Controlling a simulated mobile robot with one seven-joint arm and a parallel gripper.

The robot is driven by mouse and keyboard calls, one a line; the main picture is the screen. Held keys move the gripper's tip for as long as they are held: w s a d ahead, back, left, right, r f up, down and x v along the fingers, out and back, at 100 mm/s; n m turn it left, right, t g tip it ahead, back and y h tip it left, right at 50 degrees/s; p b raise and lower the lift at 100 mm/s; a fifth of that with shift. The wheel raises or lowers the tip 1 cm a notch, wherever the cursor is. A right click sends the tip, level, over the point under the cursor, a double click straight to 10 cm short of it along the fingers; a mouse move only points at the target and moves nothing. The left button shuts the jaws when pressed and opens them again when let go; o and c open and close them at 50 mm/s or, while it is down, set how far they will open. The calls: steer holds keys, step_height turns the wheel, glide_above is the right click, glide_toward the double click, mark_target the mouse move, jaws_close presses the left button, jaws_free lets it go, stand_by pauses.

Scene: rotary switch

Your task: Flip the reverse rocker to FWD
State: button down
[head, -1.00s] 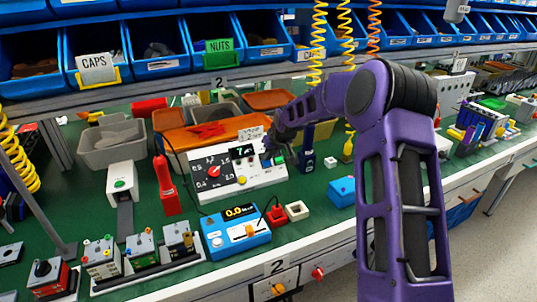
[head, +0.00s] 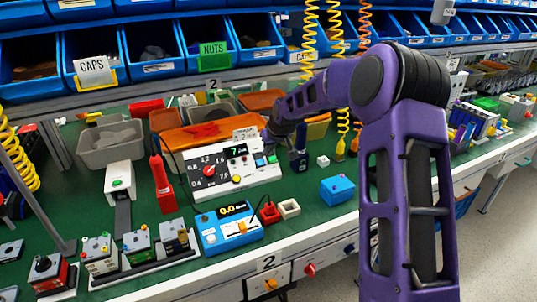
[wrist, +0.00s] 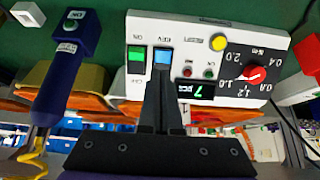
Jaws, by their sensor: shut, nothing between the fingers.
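The white control box (head: 213,188) stands mid-bench with a red dial, a lit display and two rockers. The blue rocker (head: 260,160) sits left of the green rocker (head: 271,159). In the wrist view, which is upside down, the blue rocker (wrist: 163,56) has small print above it that I cannot read for certain, and the green rocker (wrist: 135,54) is beside it, marked ON and OFF. My gripper (wrist: 158,80) is shut and empty, its tips just by the blue rocker's edge; contact is unclear. Which way the blue rocker leans is unclear. In the head view the fingertips are hard to make out.
A dark blue tool (wrist: 65,60) stands close beside the box. A blue meter (head: 228,232) is in front of it and a red tool (head: 161,182) to its left. Orange bins (head: 190,137) sit behind. Some green mat is clear in front.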

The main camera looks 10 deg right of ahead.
step_height(320, 180, up, 8)
steer(key=s, duration=0.2)
steer(key=shift+s+d+p, duration=0.35)
steer(key=shift+d, duration=0.1)
steer(key=shift+r, duration=0.1)
